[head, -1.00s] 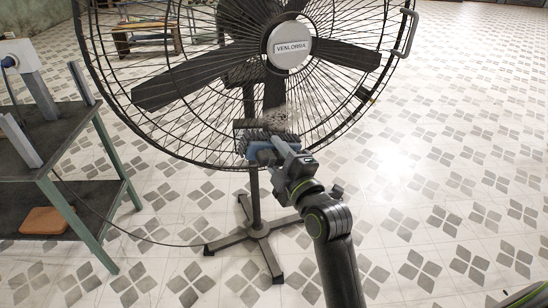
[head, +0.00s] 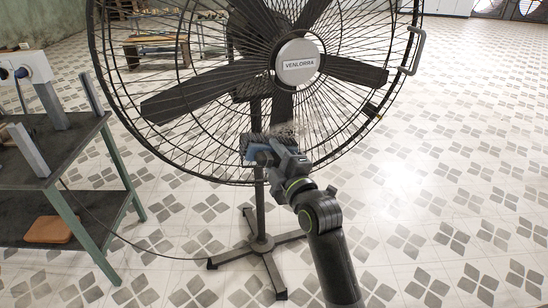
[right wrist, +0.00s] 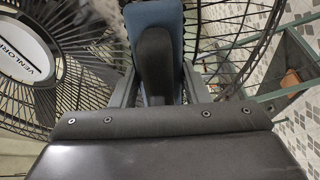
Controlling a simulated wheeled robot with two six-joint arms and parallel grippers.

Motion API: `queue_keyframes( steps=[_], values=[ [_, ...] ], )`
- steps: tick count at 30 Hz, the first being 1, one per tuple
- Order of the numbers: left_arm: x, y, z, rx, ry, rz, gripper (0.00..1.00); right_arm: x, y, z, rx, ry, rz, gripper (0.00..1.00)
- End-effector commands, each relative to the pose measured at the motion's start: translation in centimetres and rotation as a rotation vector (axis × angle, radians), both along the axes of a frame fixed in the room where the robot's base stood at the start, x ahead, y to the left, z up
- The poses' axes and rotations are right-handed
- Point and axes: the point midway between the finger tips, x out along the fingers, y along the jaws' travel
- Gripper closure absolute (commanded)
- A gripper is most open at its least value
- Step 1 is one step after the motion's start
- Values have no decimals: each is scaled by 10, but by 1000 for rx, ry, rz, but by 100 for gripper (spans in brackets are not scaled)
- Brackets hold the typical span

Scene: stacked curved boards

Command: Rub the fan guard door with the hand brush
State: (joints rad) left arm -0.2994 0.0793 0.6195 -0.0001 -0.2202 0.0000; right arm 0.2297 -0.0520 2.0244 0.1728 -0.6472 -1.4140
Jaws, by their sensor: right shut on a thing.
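The fan guard door is the round black wire guard (head: 190,150) of a large standing fan, with a silver hub plate (head: 297,62) and a handle (head: 413,50) on its right edge. My right gripper (head: 272,158) is shut on the blue hand brush (head: 254,152), at the lower part of the guard. The brush (right wrist: 158,20) also shows between the fingers in the right wrist view. Its dark bristles face the wires and seem to touch them. A greyish dusty patch (head: 286,129) lies on the guard just above the brush. My left gripper is not in view.
A green-legged shelf table (head: 75,150) stands at the left, with a plug box on top and an orange-brown block (head: 48,230) on its lower shelf. A cable runs from it to the fan's base (head: 262,245). The tiled floor at the right is clear.

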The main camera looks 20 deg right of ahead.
Motion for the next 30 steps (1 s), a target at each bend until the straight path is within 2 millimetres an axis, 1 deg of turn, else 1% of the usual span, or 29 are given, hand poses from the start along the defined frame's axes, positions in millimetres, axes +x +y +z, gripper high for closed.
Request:
queue_keyframes(
  steps=[8, 30],
  values=[
    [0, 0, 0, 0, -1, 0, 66, 1, 0, 0, -1, -1, 0, 77],
    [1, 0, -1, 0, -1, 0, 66, 16, 1, 0, -2, -1, 0, 77]
  ],
)
